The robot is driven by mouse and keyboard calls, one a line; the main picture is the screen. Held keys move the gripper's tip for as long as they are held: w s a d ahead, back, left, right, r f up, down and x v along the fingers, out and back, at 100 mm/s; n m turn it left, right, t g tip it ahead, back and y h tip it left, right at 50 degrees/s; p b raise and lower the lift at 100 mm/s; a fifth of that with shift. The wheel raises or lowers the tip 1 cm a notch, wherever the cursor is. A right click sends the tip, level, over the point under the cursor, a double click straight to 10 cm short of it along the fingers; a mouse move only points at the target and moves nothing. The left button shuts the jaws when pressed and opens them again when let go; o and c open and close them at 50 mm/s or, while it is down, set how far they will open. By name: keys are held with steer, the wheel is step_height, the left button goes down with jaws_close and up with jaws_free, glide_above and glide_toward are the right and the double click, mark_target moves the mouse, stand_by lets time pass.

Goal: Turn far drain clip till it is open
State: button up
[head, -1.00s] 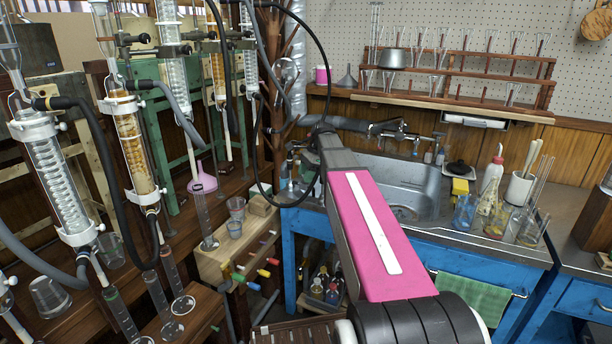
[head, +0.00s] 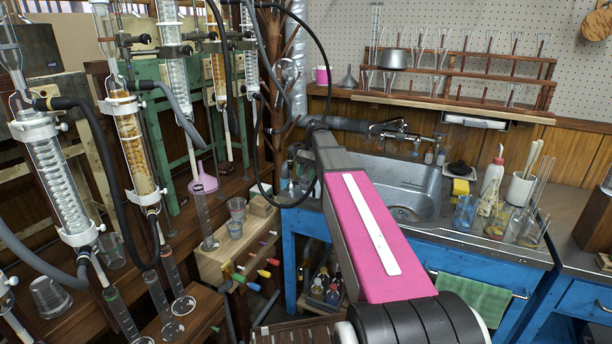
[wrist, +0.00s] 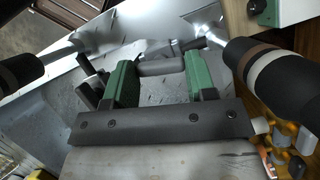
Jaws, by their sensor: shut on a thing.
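In the wrist view my gripper (wrist: 160,78) has two green fingers standing on a dark bar with screws. They are closed on a small grey rounded piece (wrist: 160,66), which I take to be the far drain clip. A dark part sticks out just left of the left finger. How far the clip is turned cannot be told. In the head view my pink and grey arm reaches away towards the sink, and its own links hide the gripper and the clip.
A metal sink (head: 412,190) with a tap (head: 395,132) lies right of my arm. Glass condensers with hoses stand at the left. Thick black banded rods (wrist: 275,72) flank my gripper in the wrist view. Beakers and bottles (head: 490,215) stand on the right counter.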

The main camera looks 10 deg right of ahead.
stand_by(0.3)
steer(key=o, duration=0.9)
steer(key=shift+o, duration=0.2)
steer(key=shift+r, duration=0.1)
steer(key=v, duration=1)
steer(key=shift+w+d+r, duration=0.15)
steer(key=shift+r, duration=0.1)
